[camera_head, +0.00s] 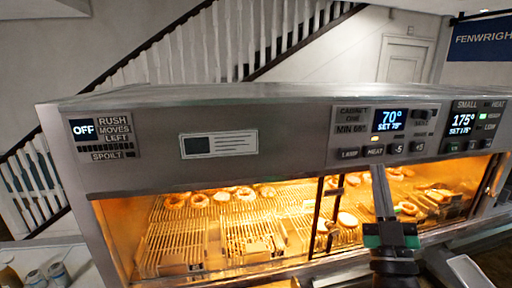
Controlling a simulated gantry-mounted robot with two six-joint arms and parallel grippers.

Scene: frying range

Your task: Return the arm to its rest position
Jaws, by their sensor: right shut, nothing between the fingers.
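My right gripper (377,170) shows at the lower right, its arm coming up from the bottom edge. Its fingers are shut, empty and point up. They overlap the cabinet (290,125) front in the picture, just below the control panel (383,133) reading 70° SET 75°. Whether the fingertips touch the panel cannot be told. My left gripper is not in view.
The long metal cabinet spans the view, with lit wire racks (190,235) holding several rings and buns. A second panel (468,128) reads 175°. Small cans (57,272) stand at the lower left. A tray (468,272) lies at the lower right.

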